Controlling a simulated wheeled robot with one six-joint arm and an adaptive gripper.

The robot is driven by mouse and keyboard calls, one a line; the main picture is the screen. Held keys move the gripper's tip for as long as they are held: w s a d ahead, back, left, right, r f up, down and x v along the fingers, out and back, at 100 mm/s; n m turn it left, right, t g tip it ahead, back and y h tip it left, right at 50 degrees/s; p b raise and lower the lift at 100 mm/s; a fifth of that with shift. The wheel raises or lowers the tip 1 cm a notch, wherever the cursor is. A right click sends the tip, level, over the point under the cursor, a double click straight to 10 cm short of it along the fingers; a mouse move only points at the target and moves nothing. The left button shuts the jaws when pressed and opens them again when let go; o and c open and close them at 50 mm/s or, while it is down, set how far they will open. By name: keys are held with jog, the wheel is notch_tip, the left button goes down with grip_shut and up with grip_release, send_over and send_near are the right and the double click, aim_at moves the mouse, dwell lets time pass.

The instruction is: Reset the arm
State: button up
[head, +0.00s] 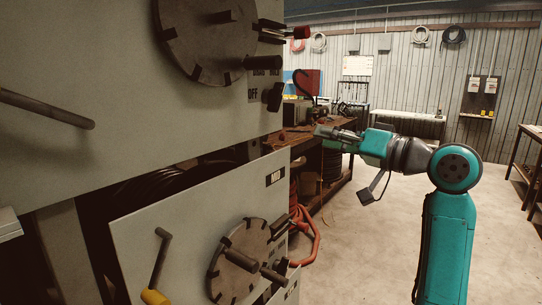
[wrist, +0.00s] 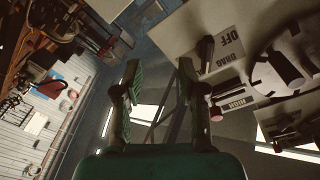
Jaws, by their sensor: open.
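My gripper (head: 325,132) is at the end of my teal arm, right of the crimper in the head view, pointing left toward the machine's side. In the wrist view my gripper (wrist: 157,75) shows two separated fingers with nothing between them. The hose crimper (head: 75,60) is a large pale grey machine filling the left of the head view. Its upper round dial (head: 208,38) and lower round dial (head: 235,265) carry dark handles. The OFF and DRAG labels and a dark switch lever (wrist: 205,48) show at the right of the wrist view. The gripper touches nothing that I can see.
A wooden workbench (head: 333,145) with tools stands behind my gripper. A red hose (head: 305,232) hangs beside the crimper's lower panel. A long lever (head: 45,108) sticks out at the left. Another table (head: 527,158) stands at the far right. The floor between is clear.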

notch_tip(320, 180, down, 25)
jog(key=d+m+t+h, duration=0.2)
jog(key=m+t+h, duration=0.1)
jog(key=m+h, duration=0.15)
jog(key=s+d+f+m+h, duration=0.1)
jog(key=s+f+h, duration=0.1)
jog(key=s+f, duration=0.6)
jog(key=s+f+m+h, duration=0.2)
jog(key=s+f+h, duration=0.15)
jog(key=f, duration=0.75)
jog(key=s+f+h, duration=0.1)
jog(key=s+f, duration=0.2)
jog(key=s, duration=0.4)
jog(key=s+d+f+n+h, duration=0.1)
jog(key=s+f, duration=0.3)
jog(key=s, duration=0.4)
jog(key=s+f+h, duration=0.1)
jog(key=s+f, duration=0.2)
jog(key=s, duration=0.4)
jog(key=s+r+n, duration=0.2)
jog(key=s, duration=0.8)
jog(key=s+r+n+g, duration=0.1)
jog(key=s+r+n, duration=0.1)
jog(key=s, duration=0.8)
jog(key=shift+s+r, duration=0.2)
jog(key=shift+s, duration=0.2)
